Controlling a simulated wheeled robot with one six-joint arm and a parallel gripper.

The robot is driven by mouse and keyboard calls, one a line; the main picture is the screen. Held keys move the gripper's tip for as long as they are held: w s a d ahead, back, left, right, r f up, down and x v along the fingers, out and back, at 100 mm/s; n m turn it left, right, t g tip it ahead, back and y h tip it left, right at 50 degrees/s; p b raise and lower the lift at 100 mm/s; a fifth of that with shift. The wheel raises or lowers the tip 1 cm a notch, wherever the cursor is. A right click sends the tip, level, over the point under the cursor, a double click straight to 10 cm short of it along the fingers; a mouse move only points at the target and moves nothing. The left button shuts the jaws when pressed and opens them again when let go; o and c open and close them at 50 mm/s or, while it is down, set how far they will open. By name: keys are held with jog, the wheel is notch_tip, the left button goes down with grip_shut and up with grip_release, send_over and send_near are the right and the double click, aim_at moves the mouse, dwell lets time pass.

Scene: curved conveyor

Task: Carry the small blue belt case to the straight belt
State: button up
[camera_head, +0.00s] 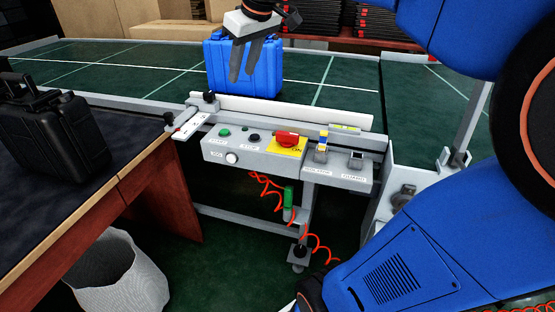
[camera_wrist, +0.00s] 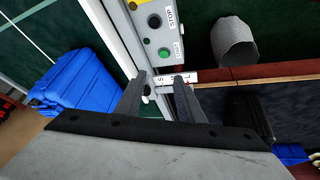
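The blue case (camera_head: 268,75) stands upright on the green belt (camera_head: 330,100), behind the belt's white front rail. It also shows in the wrist view (camera_wrist: 82,80), to the left of my fingers. My gripper (camera_head: 241,76) hangs in front of the case in the head view and covers part of it. In the wrist view its two fingers (camera_wrist: 158,82) are apart with nothing between them. The case lies outside the fingers. I cannot tell which stretch of belt is the straight one.
A control box (camera_head: 255,150) with a red switch is fixed to the belt's front. A black case (camera_head: 50,140) stands on the dark-topped table (camera_head: 120,150) at left. A pale bin (camera_head: 115,275) is on the floor. Cardboard boxes (camera_head: 105,17) stand behind the belt.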

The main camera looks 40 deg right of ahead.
jog(key=s+a+f+m, duration=0.1)
jog(key=s+a+f, duration=0.1)
jog(key=s+f, duration=0.8)
jog(key=s+a+f+m, duration=0.2)
jog(key=s+f, duration=0.9)
jog(key=f, duration=0.1)
jog(key=shift+s+a+f+h, duration=0.2)
jog(key=shift+a+f+h, duration=0.1)
jog(key=shift+a+f, duration=0.1)
jog(key=shift+c, duration=0.7)
